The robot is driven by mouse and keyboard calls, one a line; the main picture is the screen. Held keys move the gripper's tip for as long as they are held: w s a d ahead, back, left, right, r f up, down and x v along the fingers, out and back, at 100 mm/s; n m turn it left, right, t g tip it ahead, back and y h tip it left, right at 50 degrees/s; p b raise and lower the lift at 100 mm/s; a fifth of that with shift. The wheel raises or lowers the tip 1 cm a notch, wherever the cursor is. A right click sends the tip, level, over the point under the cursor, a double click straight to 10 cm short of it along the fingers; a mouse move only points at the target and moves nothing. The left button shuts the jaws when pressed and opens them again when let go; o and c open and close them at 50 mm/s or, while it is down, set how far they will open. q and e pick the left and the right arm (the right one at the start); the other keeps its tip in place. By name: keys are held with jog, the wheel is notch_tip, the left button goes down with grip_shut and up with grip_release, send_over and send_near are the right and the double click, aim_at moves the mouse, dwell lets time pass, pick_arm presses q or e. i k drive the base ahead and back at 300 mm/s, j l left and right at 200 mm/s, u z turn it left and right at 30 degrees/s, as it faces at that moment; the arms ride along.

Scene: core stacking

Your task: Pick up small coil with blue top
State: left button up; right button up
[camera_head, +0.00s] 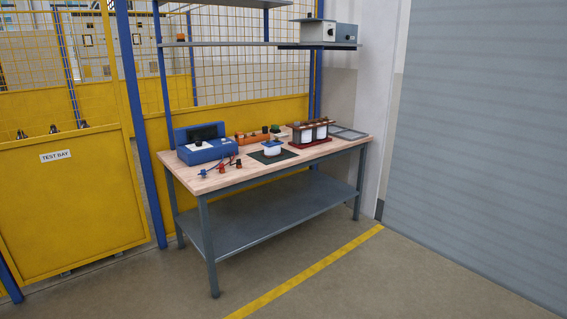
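A small coil with a blue top (273,148) and a white body stands on a dark mat (258,157) on the wooden top of a workbench (206,184). The bench is some way ahead, near the middle of the head view. No gripper or arm of mine shows in this view.
On the bench are a blue instrument (207,152) with several leads, an orange device (252,138), a larger coil assembly (309,133) and a grey tray (349,133). A yellow fence panel (70,205) stands left. The floor (400,270) in front is clear.

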aim_at(272, 148)
jog(key=i+l+z, duration=0.1)
jog(key=i, duration=1.1)
jog(key=i+l, duration=0.15)
jog(key=i, duration=1.05)
jog(key=l+z, duration=0.05)
